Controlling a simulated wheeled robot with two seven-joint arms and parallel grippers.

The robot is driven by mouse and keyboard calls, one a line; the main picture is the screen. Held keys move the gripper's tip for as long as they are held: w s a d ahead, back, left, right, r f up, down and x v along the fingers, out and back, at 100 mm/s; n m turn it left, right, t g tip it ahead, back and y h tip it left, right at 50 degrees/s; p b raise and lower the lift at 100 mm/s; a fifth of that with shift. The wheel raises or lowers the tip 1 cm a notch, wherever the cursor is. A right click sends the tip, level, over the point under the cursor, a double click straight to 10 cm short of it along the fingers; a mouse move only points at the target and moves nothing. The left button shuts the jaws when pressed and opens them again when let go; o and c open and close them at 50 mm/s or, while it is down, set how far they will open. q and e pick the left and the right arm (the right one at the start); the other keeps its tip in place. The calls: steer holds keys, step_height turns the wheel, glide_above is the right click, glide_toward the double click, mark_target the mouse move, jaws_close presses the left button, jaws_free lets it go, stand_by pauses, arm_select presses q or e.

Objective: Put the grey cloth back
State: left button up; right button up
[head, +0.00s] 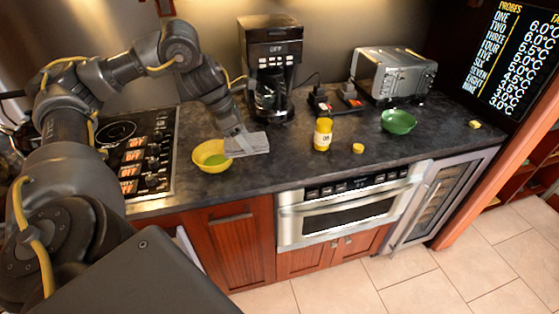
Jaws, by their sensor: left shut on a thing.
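The grey cloth (258,145) shows as a flat grey piece at the counter, just right of the yellow bowl (203,160) and in front of the coffee maker. My left gripper (242,143) reaches down from above and is shut on the cloth's left part. The fingers hide some of the cloth. I cannot tell whether the cloth rests on the counter or is held slightly above it. My right gripper is not in view.
A coffee maker (270,68) stands behind the cloth. A yellow jar (322,135), a yellow lid (358,148), a green bowl (398,121) and a toaster (394,76) are to the right. A cooktop (133,160) is at left. Bare counter (290,160) lies front right of the cloth.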

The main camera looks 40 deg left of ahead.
arm_select(q)
steer(key=shift+a, duration=0.2)
steer(key=shift+w, duration=0.45)
steer(key=w+f+p, duration=0.1)
steer(key=w+f, duration=0.2)
steer(key=w, duration=0.1)
steer(key=w+f+p, duration=0.2)
steer(key=w+f, duration=0.1)
steer(key=w, duration=0.1)
steer(key=w+f+p, duration=0.1)
steer(key=w+f, duration=0.1)
steer(key=w, duration=0.2)
steer(key=shift+d+f+p, duration=0.2)
steer(key=shift+f+p, duration=0.1)
steer(key=shift+f, duration=0.1)
steer(key=shift+w+f, duration=0.35)
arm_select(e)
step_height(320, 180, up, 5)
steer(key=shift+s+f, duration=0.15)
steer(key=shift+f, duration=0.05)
arm_select(q)
step_height(320, 180, down, 3)
steer(key=shift+w+p, duration=0.15)
steer(key=shift+p, duration=0.3)
steer(key=shift+f, duration=0.25)
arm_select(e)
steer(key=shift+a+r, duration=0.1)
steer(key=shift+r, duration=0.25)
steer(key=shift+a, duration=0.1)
